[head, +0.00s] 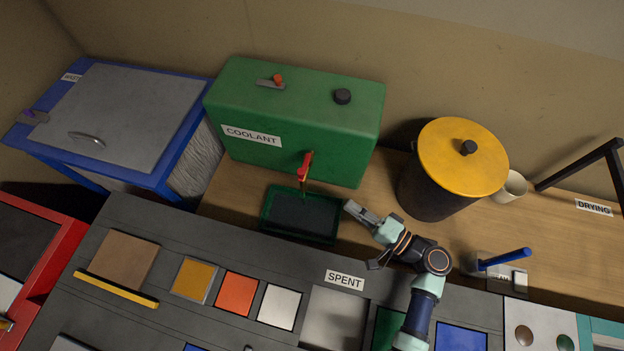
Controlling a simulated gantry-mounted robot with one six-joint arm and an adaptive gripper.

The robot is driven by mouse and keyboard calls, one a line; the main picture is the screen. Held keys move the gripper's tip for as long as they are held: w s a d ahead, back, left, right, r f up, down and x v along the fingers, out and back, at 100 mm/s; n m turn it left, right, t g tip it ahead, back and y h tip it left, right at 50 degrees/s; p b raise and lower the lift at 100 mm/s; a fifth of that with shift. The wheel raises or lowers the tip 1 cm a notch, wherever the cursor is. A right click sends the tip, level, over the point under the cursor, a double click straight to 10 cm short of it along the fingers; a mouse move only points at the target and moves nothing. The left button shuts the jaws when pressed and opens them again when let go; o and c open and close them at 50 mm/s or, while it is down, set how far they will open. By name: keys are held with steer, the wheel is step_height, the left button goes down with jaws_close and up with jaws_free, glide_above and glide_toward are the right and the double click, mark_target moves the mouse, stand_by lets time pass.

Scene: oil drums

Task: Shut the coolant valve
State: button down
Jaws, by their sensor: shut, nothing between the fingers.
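The green coolant tank (300,120) stands on the wooden bench against the wall, with a COOLANT label on its front. Its valve has a red lever (306,165) low on the front face, and the lever points roughly up. A thin yellowish streak shows just below the valve, above a green-rimmed drip tray (265,217) with a dark inside. My gripper (348,206) is shut and empty. It is at the right edge of the tray in the picture, to the lower right of the valve and apart from the lever.
A dark drum with a yellow lid (462,160) stands right of the tank, with a cream mug (512,187) beside it. A blue-framed bin (115,115) stands at left. A grey panel with coloured squares (235,294) fills the foreground. A blue-handled thing (505,259) is at right.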

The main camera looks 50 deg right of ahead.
mark_target(304, 175)
steer(key=w, duration=0.4)
steer(key=w+b, duration=0.1)
steer(key=w, duration=0.4)
steer(key=w+a, duration=0.1)
steer(key=w, duration=0.3)
steer(key=shift+w+b, duration=0.2)
steer(key=shift+b, duration=0.1)
steer(key=shift+a, duration=0.15)
